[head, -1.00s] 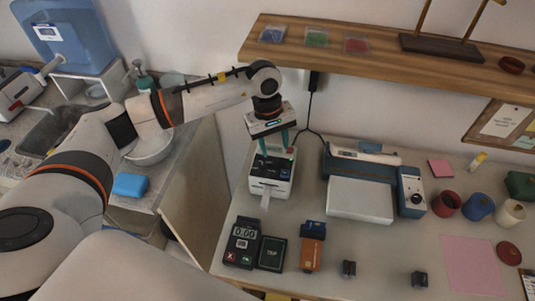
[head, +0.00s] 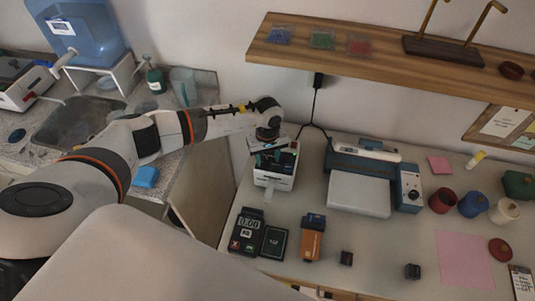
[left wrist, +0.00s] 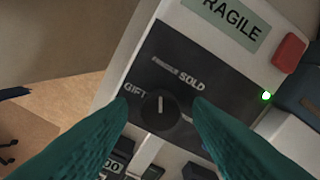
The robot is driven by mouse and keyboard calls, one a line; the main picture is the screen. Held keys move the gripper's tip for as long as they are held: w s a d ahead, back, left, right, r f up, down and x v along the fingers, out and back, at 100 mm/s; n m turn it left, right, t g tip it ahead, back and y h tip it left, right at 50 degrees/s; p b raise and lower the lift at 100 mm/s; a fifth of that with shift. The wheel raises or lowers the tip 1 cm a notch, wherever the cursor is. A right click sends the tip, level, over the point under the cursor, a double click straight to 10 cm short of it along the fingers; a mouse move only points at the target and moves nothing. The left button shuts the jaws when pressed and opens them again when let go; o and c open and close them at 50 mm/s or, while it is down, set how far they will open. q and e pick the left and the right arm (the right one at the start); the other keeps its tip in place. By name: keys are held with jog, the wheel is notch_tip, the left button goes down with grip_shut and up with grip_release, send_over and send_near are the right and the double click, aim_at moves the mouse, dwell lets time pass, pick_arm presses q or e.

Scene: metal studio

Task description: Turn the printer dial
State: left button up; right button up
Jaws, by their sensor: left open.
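The printer (head: 273,182) is a small white box with a black top panel and a paper strip at its front. Its round black dial (left wrist: 157,111) shows in the left wrist view, with a white pointer line aimed roughly up the picture. Labels GIFT and SOLD sit around it; others are small or partly hidden by a finger. My left gripper (head: 268,155) is open over the printer's top. In the left wrist view its teal fingers (left wrist: 159,108) are on either side of the dial; whether they touch it I cannot tell. My right gripper is not in view.
A blue and white machine (head: 362,185) stands right of the printer. A card reader (head: 247,230) and dark box (head: 273,241) lie in front. A wooden shelf (head: 380,66) hangs above. A red button (left wrist: 290,52) and green light (left wrist: 266,96) are on the printer.

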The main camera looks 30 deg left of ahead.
pick_arm(q)
jog(key=shift+f, duration=0.1)
jog(key=shift+c, duration=0.3)
jog(key=c, duration=0.9)
jog(key=shift+c, duration=0.2)
